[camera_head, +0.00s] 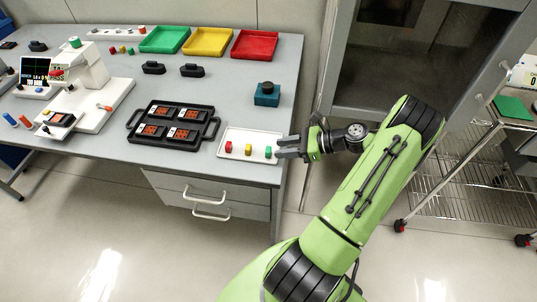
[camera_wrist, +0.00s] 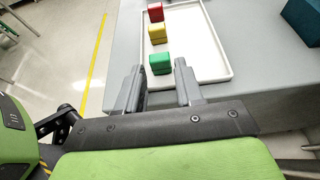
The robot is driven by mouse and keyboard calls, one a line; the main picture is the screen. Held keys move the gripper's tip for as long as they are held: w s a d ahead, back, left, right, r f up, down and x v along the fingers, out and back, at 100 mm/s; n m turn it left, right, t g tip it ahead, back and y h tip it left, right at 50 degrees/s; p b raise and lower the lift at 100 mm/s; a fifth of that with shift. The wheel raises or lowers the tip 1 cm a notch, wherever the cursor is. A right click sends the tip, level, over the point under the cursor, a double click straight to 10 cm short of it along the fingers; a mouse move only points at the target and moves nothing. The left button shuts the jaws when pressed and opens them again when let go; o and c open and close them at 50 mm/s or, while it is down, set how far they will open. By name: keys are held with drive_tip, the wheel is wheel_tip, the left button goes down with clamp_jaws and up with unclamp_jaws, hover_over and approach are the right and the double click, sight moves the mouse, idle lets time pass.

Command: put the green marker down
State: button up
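The green marker (camera_head: 267,152), a small block, stands on the white tray (camera_head: 255,134) near its right end, in a row with a yellow and a red block. My gripper (camera_head: 278,147) is open just right of it, at the tray's right edge. In the wrist view the green marker (camera_wrist: 160,64) shows at the gap between my fingertips (camera_wrist: 159,68), with room on both sides. The fingers hold nothing. Whether the marker is slightly between the tips or just beyond them, I cannot tell.
The yellow block (camera_head: 248,149) and red block (camera_head: 229,147) are left of the green one. A black tray with orange-brown parts (camera_head: 147,145) lies further left. A teal box (camera_head: 267,98) stands behind. Green, yellow and red bins (camera_head: 255,57) line the back.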

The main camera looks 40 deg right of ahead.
drive_tip(key=x, duration=0.3)
drive_tip(key=shift+w+a+f+b, duration=0.15)
drive_tip(key=shift+f+b, duration=0.05)
drive_tip(key=shift+b, duration=0.15)
clamp_jaws()
wheel_tip(320, 180, up, 10)
drive_tip(key=p, duration=0.4)
